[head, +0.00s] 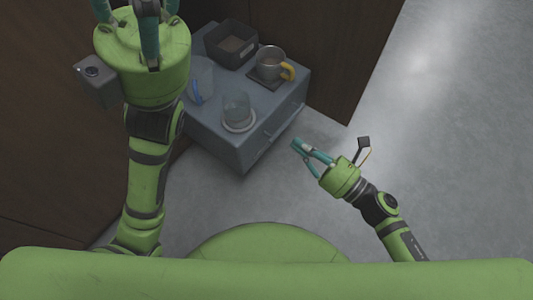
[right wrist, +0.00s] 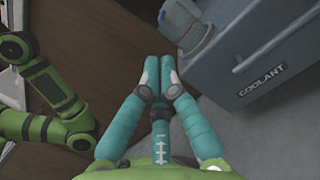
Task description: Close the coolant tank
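The coolant tank (head: 250,148) is a grey box on the floor in the middle of the head view. A thin bar-like handle shows on its right-hand side. In the right wrist view its side bears the word COOLANT (right wrist: 262,79). I cannot tell how far any lid or drawer of it stands open. My right gripper (head: 296,146) is in front of that side, apart from it. Its teal fingers are together and empty in the right wrist view (right wrist: 160,62). My left gripper (head: 136,8) is at the top left, its fingertips cut off by the picture edge.
On the tank's top stand a dark bin (head: 230,45), a metal mug (head: 268,63) with a yellow handle, a glass (head: 237,108) on a pale saucer, and a clear jug (head: 203,74) with a blue handle. Brown panels flank the tank. Grey floor (head: 440,130) lies clear at right.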

